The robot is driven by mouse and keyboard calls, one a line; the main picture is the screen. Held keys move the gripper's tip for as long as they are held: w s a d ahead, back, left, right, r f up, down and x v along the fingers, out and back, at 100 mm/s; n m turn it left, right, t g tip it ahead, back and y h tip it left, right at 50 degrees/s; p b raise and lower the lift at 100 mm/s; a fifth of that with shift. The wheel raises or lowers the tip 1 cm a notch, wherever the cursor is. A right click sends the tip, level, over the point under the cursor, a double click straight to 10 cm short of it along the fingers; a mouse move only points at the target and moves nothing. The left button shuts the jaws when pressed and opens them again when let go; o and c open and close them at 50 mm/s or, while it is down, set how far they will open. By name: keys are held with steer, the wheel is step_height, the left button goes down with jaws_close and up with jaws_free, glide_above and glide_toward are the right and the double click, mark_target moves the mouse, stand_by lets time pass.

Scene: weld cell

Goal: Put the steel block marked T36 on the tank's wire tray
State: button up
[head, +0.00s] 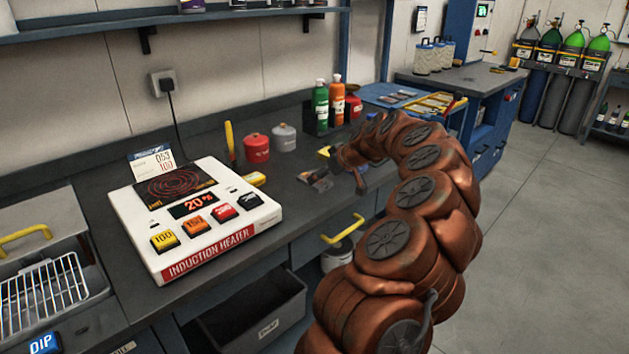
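The wire tray (42,296) is at the lower left, at the tank (36,215), which has a yellow handle on top. A blue DIP button (45,343) sits in front of the tray. My gripper (340,172) is at the far end of my copper-coloured arm, low over the bench right of the heater. I cannot read a T36 mark anywhere, so I cannot tell which object is that block.
A white induction heater (190,222) showing 20 stands between the tank and my gripper. Red (256,148) and grey (284,137) canisters and green (321,104) and orange (337,100) bottles stand behind. An open drawer (262,325) juts out below. Floor at right is clear.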

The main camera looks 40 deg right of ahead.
steer(key=shift+x, duration=1.55)
steer(key=shift+a, duration=0.1)
steer(key=shift+c, duration=0.2)
jaws_close()
